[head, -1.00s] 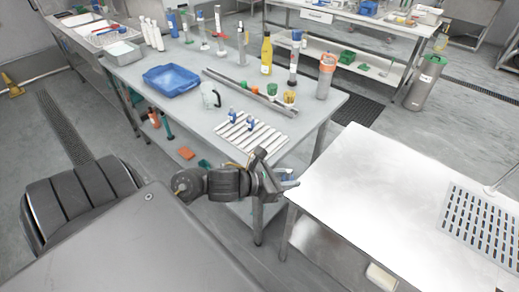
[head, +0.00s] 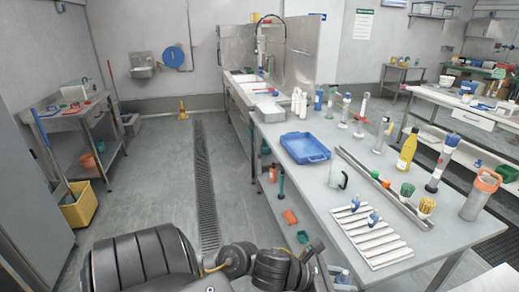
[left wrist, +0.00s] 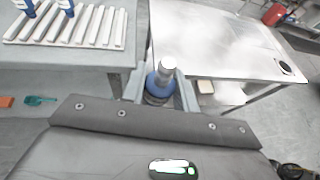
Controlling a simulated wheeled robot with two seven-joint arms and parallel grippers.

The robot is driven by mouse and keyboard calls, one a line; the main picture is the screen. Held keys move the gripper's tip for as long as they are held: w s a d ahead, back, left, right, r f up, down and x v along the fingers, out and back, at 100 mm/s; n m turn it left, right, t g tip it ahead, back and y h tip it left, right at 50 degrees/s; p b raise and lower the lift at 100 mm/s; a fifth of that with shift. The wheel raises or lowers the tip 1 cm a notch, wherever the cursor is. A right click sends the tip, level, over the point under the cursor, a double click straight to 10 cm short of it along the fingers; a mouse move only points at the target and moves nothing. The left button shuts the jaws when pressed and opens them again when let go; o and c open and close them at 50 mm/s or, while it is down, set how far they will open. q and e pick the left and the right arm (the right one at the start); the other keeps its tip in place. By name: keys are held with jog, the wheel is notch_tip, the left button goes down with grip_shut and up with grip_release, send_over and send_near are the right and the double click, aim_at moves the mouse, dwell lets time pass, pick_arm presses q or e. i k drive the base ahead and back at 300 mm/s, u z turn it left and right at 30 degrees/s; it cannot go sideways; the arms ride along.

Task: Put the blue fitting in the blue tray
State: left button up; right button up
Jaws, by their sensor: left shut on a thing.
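The blue tray (head: 305,148) lies on the grey table at its left side in the head view and looks empty. My left gripper (head: 335,272) is low at the bottom of the head view, in front of the table's near edge and away from the tray. In the left wrist view my left gripper (left wrist: 161,92) is shut on a blue fitting (left wrist: 158,84) with a pale, round end. Two similar blue fittings (head: 350,205) (head: 374,217) stand on the white slatted rack (head: 372,246); they also show in the left wrist view (left wrist: 67,6). My right gripper is not in view.
A clear mug (head: 337,178) stands between tray and rack. A yellow bucket (head: 80,205) is on the floor at left. The floor between is open.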

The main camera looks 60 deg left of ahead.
aim_at(303, 142)
jog(key=u, duration=2.6)
jog(key=i, duration=3.35)
jog(key=z, duration=3.85)
